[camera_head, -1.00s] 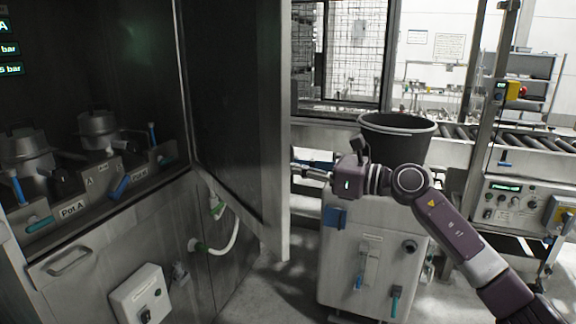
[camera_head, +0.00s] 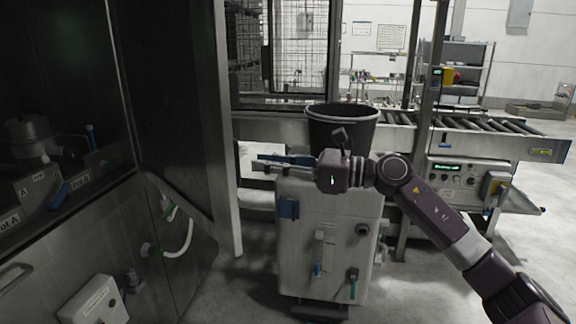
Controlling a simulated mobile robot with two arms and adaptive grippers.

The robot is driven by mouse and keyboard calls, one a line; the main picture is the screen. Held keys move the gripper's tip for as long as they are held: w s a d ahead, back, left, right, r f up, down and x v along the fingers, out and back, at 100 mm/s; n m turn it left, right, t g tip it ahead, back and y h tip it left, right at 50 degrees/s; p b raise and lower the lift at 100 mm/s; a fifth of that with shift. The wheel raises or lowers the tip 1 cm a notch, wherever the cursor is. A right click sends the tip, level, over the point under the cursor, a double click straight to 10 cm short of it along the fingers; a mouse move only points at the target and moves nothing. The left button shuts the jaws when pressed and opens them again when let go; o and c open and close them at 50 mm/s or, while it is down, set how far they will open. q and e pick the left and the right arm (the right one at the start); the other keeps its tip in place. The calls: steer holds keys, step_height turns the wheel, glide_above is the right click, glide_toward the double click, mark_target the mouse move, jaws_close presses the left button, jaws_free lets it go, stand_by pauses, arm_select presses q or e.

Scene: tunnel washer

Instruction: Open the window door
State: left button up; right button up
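A tall door with a dark window panel (camera_head: 165,100) and a pale edge (camera_head: 224,140) stands swung out from the dark cabinet at the left. The cabinet's inside shows to the left of it. My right gripper (camera_head: 264,165) points left, just right of the door's pale edge, with a small gap in the picture. Its fingers are seen side-on, so I cannot tell whether they are open or shut. No handle shows on the door. My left gripper is out of view.
A white cabinet unit (camera_head: 325,250) with a black bucket (camera_head: 342,128) above it stands behind my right arm. A roller conveyor (camera_head: 480,125) and control panel (camera_head: 458,176) are at right. Pots (camera_head: 30,140) sit inside the dark cabinet. Floor is clear at lower right.

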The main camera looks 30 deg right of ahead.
steer(key=shift+v, duration=2.5)
